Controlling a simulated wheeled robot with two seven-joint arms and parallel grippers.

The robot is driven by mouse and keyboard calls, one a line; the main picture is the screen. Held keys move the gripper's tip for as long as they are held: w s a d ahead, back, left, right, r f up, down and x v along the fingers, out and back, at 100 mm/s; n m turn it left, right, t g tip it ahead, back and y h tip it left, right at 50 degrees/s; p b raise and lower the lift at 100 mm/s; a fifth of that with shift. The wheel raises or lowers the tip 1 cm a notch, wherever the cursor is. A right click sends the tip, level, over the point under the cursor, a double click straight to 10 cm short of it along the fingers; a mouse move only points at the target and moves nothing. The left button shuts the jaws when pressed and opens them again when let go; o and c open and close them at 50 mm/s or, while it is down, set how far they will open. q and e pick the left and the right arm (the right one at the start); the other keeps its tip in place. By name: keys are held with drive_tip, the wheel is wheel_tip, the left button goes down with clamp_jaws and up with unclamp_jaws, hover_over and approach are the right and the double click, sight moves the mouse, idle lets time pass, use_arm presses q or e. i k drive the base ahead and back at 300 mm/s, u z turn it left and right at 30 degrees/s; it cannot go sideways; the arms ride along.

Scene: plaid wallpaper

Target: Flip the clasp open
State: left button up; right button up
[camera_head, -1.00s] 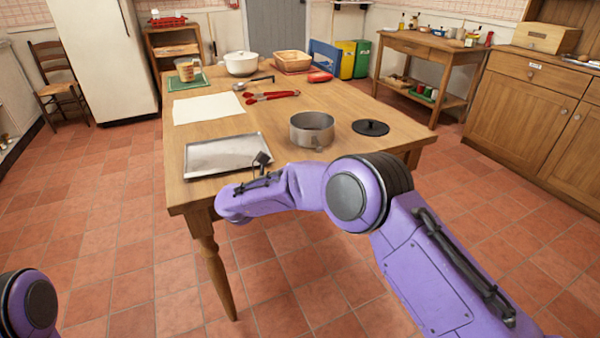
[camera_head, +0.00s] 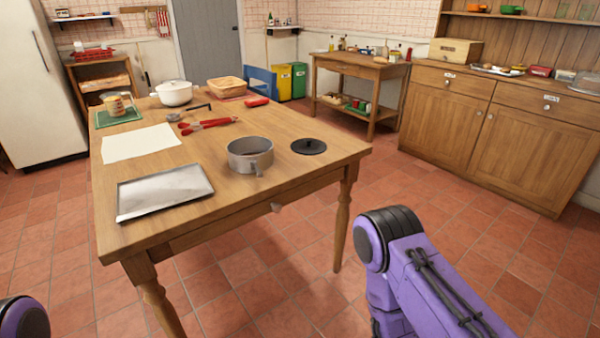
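A round grey metal pan ring (camera_head: 250,156), like a springform tin, stands upright on the wooden table (camera_head: 290,130) near its front edge. A small tab that looks like its clasp (camera_head: 257,168) sticks out on the side facing me; it is too small to tell whether it is open or shut. Neither of my grippers is in view. Only part of my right purple arm shows at the lower right, off the table, and a bit of my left arm at the lower left corner.
A metal tray (camera_head: 165,191) lies left of the pan and a black round lid (camera_head: 308,146) lies right of it. The floor right of the table is clear.

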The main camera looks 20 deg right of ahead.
sight(260, 174)
drive_tip(key=z, duration=1.25)
drive_tip(key=i, duration=0.7)
drive_tip(key=u, duration=0.75)
